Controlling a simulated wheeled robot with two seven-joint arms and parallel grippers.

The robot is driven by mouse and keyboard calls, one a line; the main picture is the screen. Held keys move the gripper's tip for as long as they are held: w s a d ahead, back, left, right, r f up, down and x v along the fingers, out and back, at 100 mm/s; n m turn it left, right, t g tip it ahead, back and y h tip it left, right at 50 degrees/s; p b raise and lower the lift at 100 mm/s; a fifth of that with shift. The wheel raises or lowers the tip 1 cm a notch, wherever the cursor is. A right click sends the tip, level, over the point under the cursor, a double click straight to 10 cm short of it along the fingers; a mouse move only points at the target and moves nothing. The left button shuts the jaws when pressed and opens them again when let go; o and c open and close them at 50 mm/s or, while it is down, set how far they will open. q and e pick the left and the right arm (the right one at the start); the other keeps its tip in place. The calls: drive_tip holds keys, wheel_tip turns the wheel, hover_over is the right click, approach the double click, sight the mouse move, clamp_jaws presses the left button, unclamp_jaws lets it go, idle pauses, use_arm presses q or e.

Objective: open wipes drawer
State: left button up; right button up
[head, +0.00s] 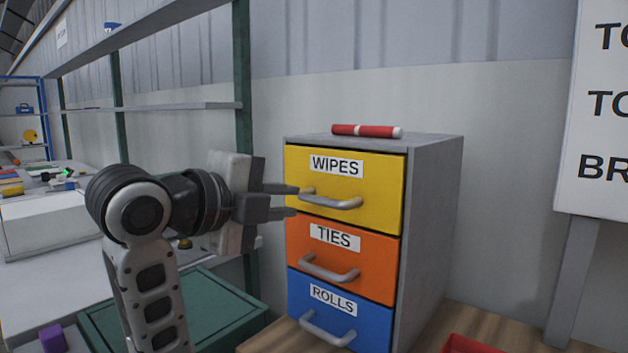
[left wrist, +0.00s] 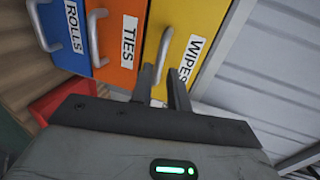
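The yellow drawer labelled WIPES (head: 383,190) is the top one of a grey cabinet and sits flush, closed. It has a curved grey handle (head: 335,203). My left gripper (head: 297,200) is open at the left end of this handle, one finger above the other in the head view. In the left wrist view the yellow drawer (left wrist: 190,22) lies ahead, and its handle (left wrist: 163,50) lines up with the gap between the fingers of my left gripper (left wrist: 160,72). I cannot tell whether the fingers touch the handle. My right gripper is not in view.
Below are the closed orange TIES drawer (head: 380,270) and blue ROLLS drawer (head: 370,315). A red marker-like cylinder (head: 366,131) lies on the cabinet top. A red bin (head: 485,345) is at the lower right. A green tray (head: 215,305) is left of the cabinet.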

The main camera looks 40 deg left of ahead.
sight(312, 200)
use_arm(q)
drive_tip(key=shift+p+x, duration=2.05)
drive_tip(key=shift+x, duration=1.65)
drive_tip(key=shift+a, duration=0.1)
clamp_jaws()
